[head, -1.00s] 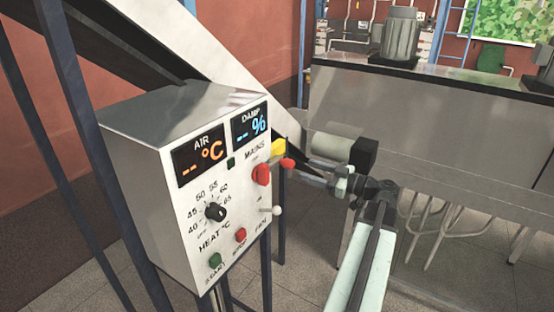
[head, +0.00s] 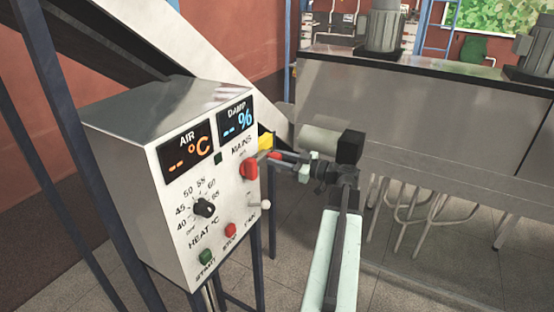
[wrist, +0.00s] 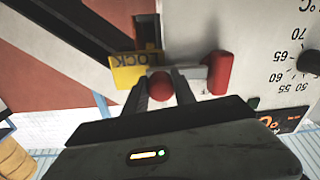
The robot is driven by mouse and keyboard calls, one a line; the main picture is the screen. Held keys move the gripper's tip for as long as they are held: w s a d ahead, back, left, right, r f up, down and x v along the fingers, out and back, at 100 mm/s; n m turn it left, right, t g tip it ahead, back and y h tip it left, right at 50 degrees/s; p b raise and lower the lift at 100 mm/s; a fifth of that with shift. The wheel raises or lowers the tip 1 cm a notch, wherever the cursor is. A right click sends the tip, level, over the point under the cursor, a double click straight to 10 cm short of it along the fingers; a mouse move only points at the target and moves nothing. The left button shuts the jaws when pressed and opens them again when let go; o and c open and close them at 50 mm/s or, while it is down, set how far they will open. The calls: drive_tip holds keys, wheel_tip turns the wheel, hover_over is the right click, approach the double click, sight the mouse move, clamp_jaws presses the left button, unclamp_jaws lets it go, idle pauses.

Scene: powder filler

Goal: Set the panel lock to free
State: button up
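The grey control panel (head: 172,195) stands at the left in the head view. A yellow tag (head: 265,142) is at its right edge, and in the wrist view the yellow tag (wrist: 128,75) shows the letters "OCK". A red ball knob (wrist: 159,86) sits just by the tag. It also shows as a small red knob (head: 274,155) in the head view. My gripper (wrist: 158,88) has one finger on each side of the ball, very close to it. I cannot tell whether the fingers touch or grip it.
The red mains switch (head: 249,168) is close beside the knob, and in the wrist view the red switch (wrist: 218,72) is to its right. A white-tipped toggle (head: 265,204), heat dial (head: 204,208), red button (head: 230,230) and green button (head: 206,257) are below. A steel machine (head: 400,110) stands behind.

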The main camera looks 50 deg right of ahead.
clamp_jaws()
idle(1.1)
